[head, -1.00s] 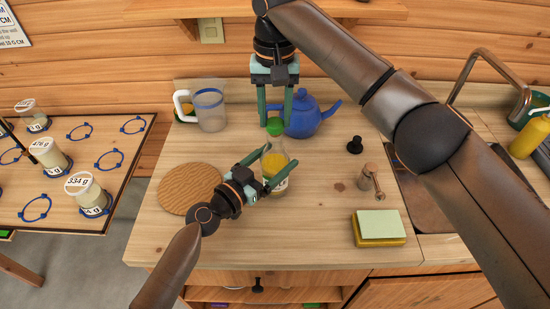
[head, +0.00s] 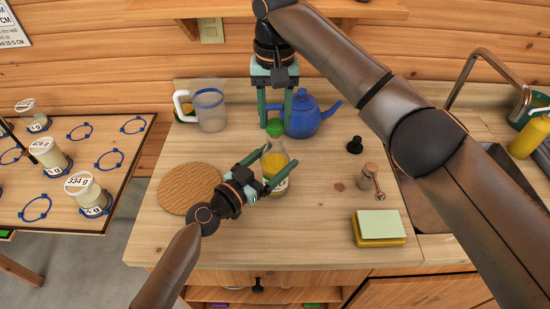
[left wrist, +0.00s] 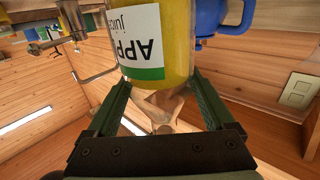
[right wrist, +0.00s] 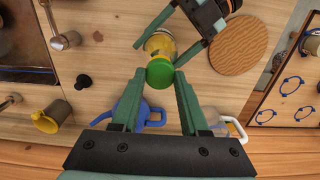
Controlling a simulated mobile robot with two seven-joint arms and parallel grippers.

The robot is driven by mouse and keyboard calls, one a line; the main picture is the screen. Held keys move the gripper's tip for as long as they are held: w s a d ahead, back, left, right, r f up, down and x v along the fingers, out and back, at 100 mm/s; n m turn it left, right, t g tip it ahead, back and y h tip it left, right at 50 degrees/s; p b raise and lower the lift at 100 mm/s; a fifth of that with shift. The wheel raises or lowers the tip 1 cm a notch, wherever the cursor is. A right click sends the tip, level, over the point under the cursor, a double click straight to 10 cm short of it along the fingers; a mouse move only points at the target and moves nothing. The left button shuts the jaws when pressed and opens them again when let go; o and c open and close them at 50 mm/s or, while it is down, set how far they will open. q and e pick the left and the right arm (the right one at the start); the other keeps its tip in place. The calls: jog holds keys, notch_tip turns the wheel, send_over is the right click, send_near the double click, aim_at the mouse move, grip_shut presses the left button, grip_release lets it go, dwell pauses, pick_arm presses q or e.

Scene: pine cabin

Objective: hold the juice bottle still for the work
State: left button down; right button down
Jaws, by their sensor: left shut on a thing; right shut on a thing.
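The juice bottle (head: 274,163) stands upright on the wooden counter, with yellow juice inside. Its label shows in the left wrist view (left wrist: 137,40). My left gripper (head: 277,168) is shut around the bottle's body, one finger on each side. The green cap (head: 275,128) is at the top of the bottle. My right gripper (head: 275,122) points down from above and is shut on the cap. The cap is between its fingertips in the right wrist view (right wrist: 159,71). Whether the cap is seated on the neck cannot be told.
A blue teapot (head: 303,119) stands close behind the bottle. A clear jug (head: 210,108) is at the back left and a round wooden board (head: 190,188) at the left. A sponge (head: 379,228) lies front right. The counter's front middle is clear.

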jog(key=shift+f, duration=0.85)
jog(key=shift+r, duration=0.15)
jog(key=shift+r, duration=0.9)
jog(key=shift+f, duration=0.15)
dwell(0.9)
jog(key=shift+f, duration=0.85)
